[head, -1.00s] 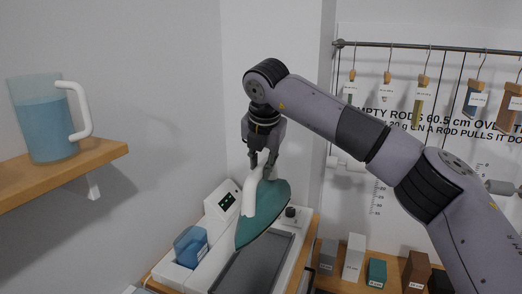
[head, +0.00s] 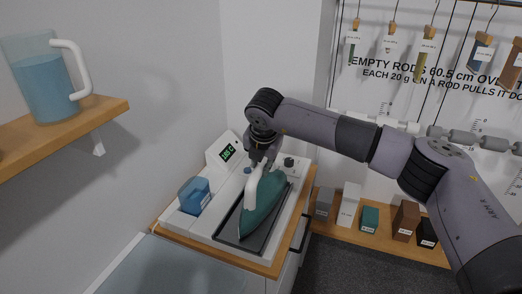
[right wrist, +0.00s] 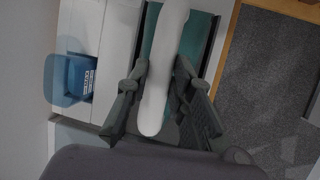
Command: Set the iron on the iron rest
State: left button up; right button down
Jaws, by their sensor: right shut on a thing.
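The iron (head: 264,207) has a teal body and a white handle. It is over the dark recessed iron rest (head: 229,229) on the white station, its tip toward the front. Whether its sole touches the rest is hard to tell. My right gripper (head: 262,160) is shut on the white handle from above. In the right wrist view the fingers (right wrist: 158,92) lie on either side of the handle (right wrist: 160,75). My left gripper is not in view.
The station has a display (head: 228,152) and a blue water tank (head: 194,195). A shelf at left holds a blue jug (head: 45,80). Several labelled blocks, including a white one (head: 348,205), stand on a low wooden shelf at right. Tagged pieces hang from a rail above.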

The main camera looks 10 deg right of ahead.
jog(key=c, duration=1.4)
grip_release()
jog(key=shift+s, duration=0.1)
jog(key=b+v, duration=0.3)
jog(key=v, duration=0.9)
